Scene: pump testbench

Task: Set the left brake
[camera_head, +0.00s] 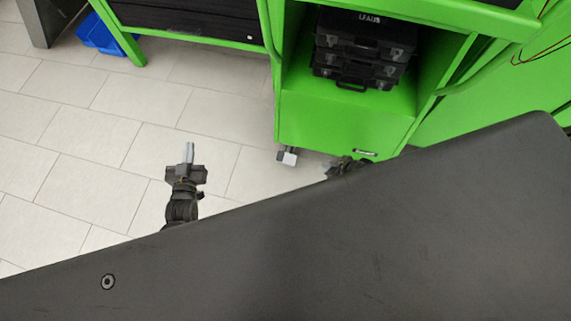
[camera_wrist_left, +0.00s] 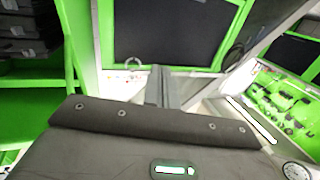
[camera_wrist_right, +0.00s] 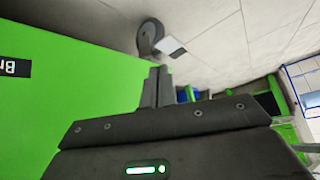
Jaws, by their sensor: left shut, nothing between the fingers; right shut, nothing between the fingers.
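The left brake is a pale pedal (camera_head: 289,157) on a caster at the lower left corner of the green cart (camera_head: 330,122). In the right wrist view the pale pedal (camera_wrist_right: 172,46) sticks out beside the dark caster wheel (camera_wrist_right: 149,36), beyond my right fingertips and apart from them. My right gripper (camera_head: 328,166) is low in front of the cart, right of the pedal, and partly hidden. Its fingers (camera_wrist_right: 157,78) are shut and empty. My left gripper (camera_head: 189,150) is over the floor left of the pedal, shut and empty.
Black cases (camera_head: 362,50) sit stacked in the cart's open shelf. A green frame with a dark drawer (camera_head: 190,15) and a blue bin (camera_head: 98,38) stand at the upper left. Tiled floor (camera_head: 90,150) is free on the left. A dark surface covers the foreground.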

